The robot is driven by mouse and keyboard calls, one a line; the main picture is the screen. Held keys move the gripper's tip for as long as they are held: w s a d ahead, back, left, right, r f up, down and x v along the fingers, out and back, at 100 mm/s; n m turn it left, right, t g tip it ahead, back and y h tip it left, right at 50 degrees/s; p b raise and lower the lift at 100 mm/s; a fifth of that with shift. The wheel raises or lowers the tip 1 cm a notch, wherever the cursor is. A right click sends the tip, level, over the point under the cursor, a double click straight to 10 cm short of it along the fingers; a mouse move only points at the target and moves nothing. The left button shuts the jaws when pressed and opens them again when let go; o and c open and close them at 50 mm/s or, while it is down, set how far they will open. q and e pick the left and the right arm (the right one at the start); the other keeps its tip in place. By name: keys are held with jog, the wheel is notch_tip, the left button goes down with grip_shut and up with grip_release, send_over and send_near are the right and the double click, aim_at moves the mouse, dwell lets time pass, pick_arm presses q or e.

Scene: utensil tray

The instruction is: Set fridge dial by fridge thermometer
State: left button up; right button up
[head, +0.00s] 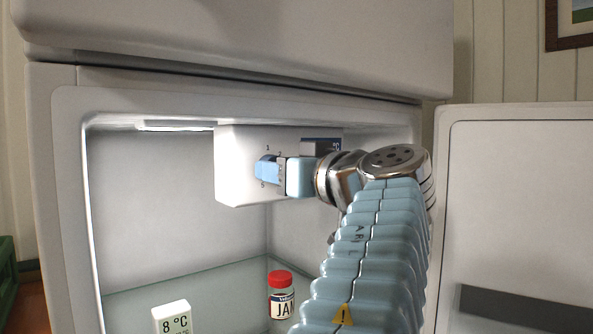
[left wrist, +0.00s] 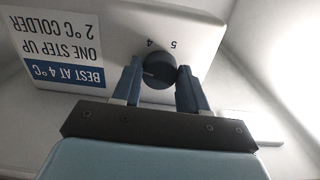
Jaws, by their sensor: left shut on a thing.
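The white control box (head: 232,180) hangs at the top inside the fridge. In the left wrist view a dark round dial (left wrist: 158,72) sits on its face, with a pale pointer mark and the numbers 4 and 5 beside it. My left gripper (head: 267,170) is shut on the dial, one finger on each side, and it also shows in the left wrist view (left wrist: 160,78). In the head view the gripper hides the dial. A white fridge thermometer (head: 172,318) at the bottom reads 8 °C. My right gripper is not in view.
A label (left wrist: 62,45), upside down in the left wrist view, reads best at 4 °C, one step up 2 °C colder. A red-lidded jam jar (head: 281,297) stands on the glass shelf (head: 225,285). The fridge door (head: 520,210) is open at the right.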

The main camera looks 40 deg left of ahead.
pick_arm(q)
jog(key=m, duration=1.9)
jog(key=shift+s+m, duration=0.1)
jog(key=shift+m, duration=0.2)
dwell(0.5)
jog(key=o, duration=1.1)
jog(key=shift+r, duration=0.1)
jog(key=shift+c, duration=0.2)
jog(key=v, duration=1.3)
jog(key=shift+d, duration=0.4)
